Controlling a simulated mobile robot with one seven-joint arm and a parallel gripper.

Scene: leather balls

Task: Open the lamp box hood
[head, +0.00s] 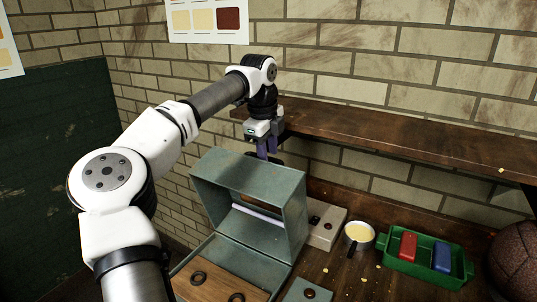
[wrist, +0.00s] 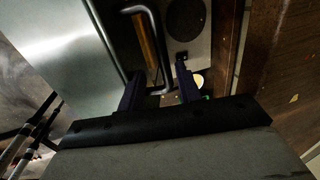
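The lamp box is grey-green metal. Its hood (head: 290,215) stands raised and tilted back at the rear of the base (head: 238,258), its hollow inside facing the head camera. A pale tube (head: 258,214) shows inside the hood. My gripper (head: 267,153) is behind the hood's upper edge, fingers pointing down. In the wrist view, the purple fingers (wrist: 160,90) are spread apart. A bent metal handle (wrist: 157,45) reaches down to between them; contact cannot be told. The hood's smooth metal face (wrist: 55,40) fills the left of that view.
A wooden board (head: 220,284) with black rings lies in the base. To the right are a beige switch box (head: 325,228), a cup (head: 359,233) and a green tray (head: 415,268) with red and blue blocks. A wooden shelf (head: 400,135) runs along the brick wall beside my gripper.

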